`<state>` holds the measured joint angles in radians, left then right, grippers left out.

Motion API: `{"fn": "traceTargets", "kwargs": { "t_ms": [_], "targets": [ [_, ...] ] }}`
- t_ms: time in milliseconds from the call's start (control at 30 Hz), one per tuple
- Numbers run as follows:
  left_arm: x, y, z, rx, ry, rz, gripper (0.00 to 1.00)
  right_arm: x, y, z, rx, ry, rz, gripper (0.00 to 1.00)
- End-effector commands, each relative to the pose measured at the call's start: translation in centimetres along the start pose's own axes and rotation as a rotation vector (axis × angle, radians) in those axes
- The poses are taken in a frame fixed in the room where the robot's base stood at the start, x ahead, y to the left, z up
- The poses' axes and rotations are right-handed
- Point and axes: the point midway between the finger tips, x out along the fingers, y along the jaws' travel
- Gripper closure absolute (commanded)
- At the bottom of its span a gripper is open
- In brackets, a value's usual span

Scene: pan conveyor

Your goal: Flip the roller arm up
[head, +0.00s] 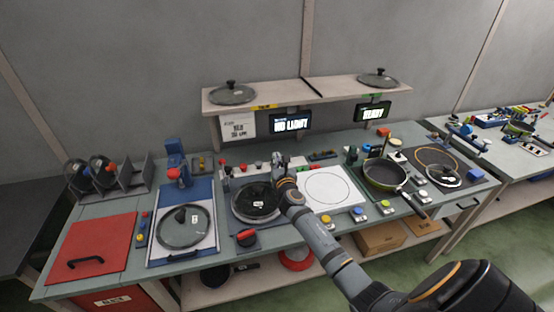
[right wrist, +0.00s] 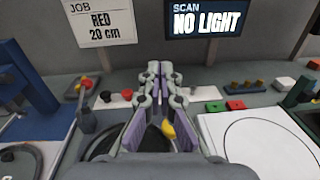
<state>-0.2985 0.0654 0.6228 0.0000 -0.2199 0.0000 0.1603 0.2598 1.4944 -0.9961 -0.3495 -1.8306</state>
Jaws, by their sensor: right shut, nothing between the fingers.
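My right gripper (head: 280,162) is over the back edge of the black round plate (head: 250,208) at the middle station. In the right wrist view its fingers (right wrist: 155,75) are together and hold nothing. A small yellow part (right wrist: 168,129) shows by the fingers; I cannot tell what it belongs to. A dark upright lever (right wrist: 86,118) with a red tip stands left of the fingers, apart from them. I cannot tell for sure whether it is the roller arm. The gripper and wrist hide part of the plate. My left gripper is not in view.
A white board with a circle (head: 326,188) lies right of the plate, and a pan (head: 385,175) is beyond it. A blue station with a glass lid (head: 185,228) stands left. The screen (right wrist: 207,20) reads "NO LIGHT". A shelf (head: 300,90) runs above.

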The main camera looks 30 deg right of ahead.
Motion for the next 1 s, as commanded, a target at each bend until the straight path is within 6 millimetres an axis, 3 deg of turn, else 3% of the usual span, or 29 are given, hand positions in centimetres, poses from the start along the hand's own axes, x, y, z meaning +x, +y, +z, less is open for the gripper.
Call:
{"fn": "traceTargets", "kwargs": {
  "t_ms": [367,467,600,700,900,1000],
  "targets": [
    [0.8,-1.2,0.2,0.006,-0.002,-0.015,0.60,-0.3,-0.5,-0.8,-0.006,-0.001,-0.003,1.00],
    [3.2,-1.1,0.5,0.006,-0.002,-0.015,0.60,-1.4,-2.2,-3.2,-0.029,-0.010,-0.013,1.00],
    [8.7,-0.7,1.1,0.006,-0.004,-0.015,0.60,-4.5,-5.4,-7.7,-0.081,-0.044,-0.020,1.00],
    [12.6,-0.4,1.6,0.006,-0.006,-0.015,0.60,-7.1,-6.7,-10.4,-0.115,-0.075,-0.002,1.00],
    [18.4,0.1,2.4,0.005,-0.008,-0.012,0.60,-11.9,-6.6,-14.1,-0.145,-0.119,0.073,1.00],
    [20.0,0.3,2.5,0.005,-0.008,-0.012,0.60,-13.6,-5.9,-15.1,-0.145,-0.130,0.108,1.00]
  ]
}}
